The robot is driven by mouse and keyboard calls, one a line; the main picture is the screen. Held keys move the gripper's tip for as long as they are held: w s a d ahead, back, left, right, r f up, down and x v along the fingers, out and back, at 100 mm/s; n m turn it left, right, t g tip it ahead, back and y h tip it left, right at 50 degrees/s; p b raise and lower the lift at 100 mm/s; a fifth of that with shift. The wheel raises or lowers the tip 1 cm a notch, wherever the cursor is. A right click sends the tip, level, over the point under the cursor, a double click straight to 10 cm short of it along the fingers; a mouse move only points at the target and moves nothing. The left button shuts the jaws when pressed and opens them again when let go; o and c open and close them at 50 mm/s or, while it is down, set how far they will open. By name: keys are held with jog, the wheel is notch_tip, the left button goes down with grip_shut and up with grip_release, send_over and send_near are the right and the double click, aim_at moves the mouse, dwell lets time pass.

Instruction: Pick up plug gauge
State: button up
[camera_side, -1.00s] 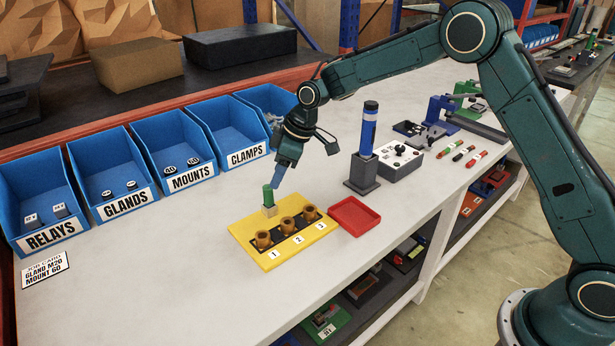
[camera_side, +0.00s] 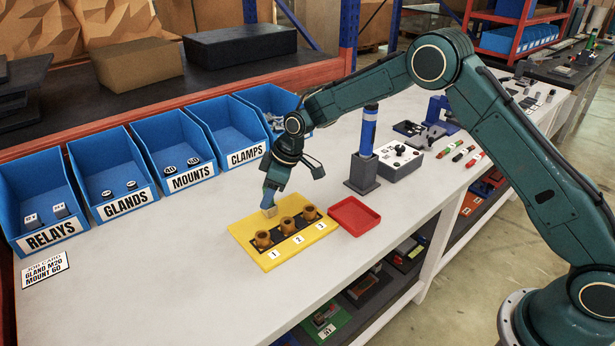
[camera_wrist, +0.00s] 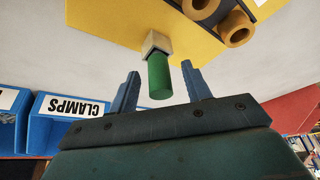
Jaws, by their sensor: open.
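The plug gauge (camera_wrist: 159,76) is a green cylinder rising from a pale square block (camera_wrist: 156,42) on the yellow board (camera_side: 262,258). In the wrist view it stands between the two blue fingers of my gripper (camera_wrist: 160,90), apart from both. The gripper is open. In the side view my gripper (camera_side: 269,196) is right over the pale block at the back of the board, and the fingers hide the green cylinder there.
Several brown rings (camera_side: 286,225) stand in a dark strip on the board, just in front. A red tray (camera_side: 355,216) and a blue post on a grey base (camera_side: 361,175) are to the right. Blue bins (camera_side: 215,128) line the back left.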

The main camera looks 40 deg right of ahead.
jog(key=shift+w+a+f, duration=0.15)
jog(key=shift+f, duration=0.35)
grip_shut()
